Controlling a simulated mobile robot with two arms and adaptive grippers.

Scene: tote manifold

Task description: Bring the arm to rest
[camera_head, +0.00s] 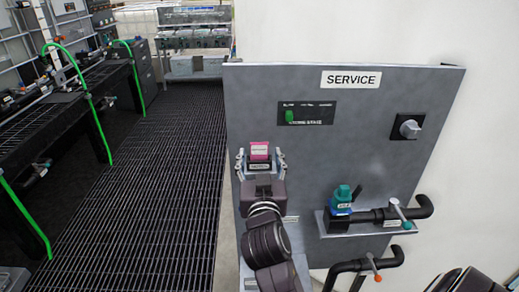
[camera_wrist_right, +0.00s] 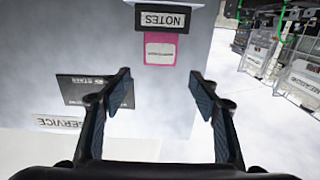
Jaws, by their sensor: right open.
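My right gripper (camera_head: 261,156) is in front of the grey service panel (camera_head: 360,90), at the panel's left side. Its two fingers are spread apart with nothing between them in the wrist view (camera_wrist_right: 160,76). A pink notepad with a white label (camera_head: 260,149) stands in a dark holder marked NOTES (camera_head: 260,166), and the fingers appear on either side of it in the head view. In the upside-down wrist view, the pink pad (camera_wrist_right: 160,60) and the NOTES holder (camera_wrist_right: 162,19) lie beyond the fingertips, apart from them. My left gripper is not seen.
The panel bears a SERVICE sign (camera_head: 351,79), a display with a green part (camera_head: 307,113) and a rotary knob (camera_head: 409,128). At lower right, a shelf (camera_head: 372,229) and dark pipes with valve handles stick out. A dark grated walkway (camera_head: 165,190) runs left of the panel.

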